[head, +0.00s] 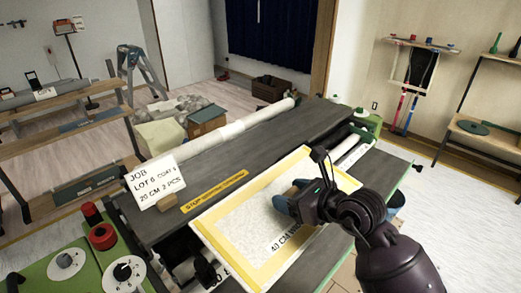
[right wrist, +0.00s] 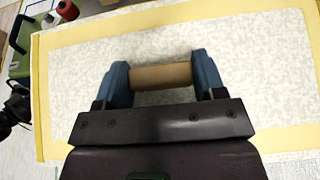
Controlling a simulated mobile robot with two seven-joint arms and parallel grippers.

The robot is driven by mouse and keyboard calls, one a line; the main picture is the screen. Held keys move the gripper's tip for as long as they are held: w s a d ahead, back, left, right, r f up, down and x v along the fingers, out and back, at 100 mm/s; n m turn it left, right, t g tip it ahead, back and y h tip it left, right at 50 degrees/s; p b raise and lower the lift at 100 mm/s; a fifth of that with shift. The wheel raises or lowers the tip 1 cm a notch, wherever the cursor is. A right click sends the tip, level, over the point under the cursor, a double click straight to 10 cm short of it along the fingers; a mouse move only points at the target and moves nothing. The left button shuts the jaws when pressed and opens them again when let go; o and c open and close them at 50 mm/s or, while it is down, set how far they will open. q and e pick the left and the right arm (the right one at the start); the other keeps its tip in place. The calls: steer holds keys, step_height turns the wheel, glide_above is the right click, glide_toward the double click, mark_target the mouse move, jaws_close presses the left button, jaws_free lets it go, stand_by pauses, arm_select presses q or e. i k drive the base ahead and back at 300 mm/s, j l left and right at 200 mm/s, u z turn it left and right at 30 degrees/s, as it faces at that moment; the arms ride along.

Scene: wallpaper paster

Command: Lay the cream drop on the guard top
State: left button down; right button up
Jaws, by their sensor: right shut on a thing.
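The cream drop (head: 248,212) is a pale mottled sheet inside a yellow-bordered panel (head: 208,232) that lies slanted across the dark machine top. It also fills most of the right wrist view (right wrist: 215,40). My right gripper (head: 291,194) is over the right part of the panel. In the right wrist view its blue fingers (right wrist: 164,76) are shut on a brown round bar (right wrist: 163,77). I cannot tell whether the bar is fixed to the panel. Lettering reading "40 CM" shows at the near edge, partly hidden by my arm.
A job card (head: 156,182) stands at the machine's left on a small wooden block. A yellow "STOP" strip (head: 215,191) lies beside the panel. A white roll (head: 240,124) runs along the far edge. Red and black knobs (head: 102,237) sit on a green housing at lower left.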

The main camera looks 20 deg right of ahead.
mark_target(249, 151)
steer(key=u, duration=1.1)
steer(key=l+u, duration=0.3)
steer(key=l, duration=0.15)
steer(key=k+l, duration=0.1)
steer(key=l, duration=0.45)
steer(key=k+l, duration=0.1)
steer(key=l, duration=0.45)
steer(key=k+l, duration=0.1)
steer(key=l, duration=0.4)
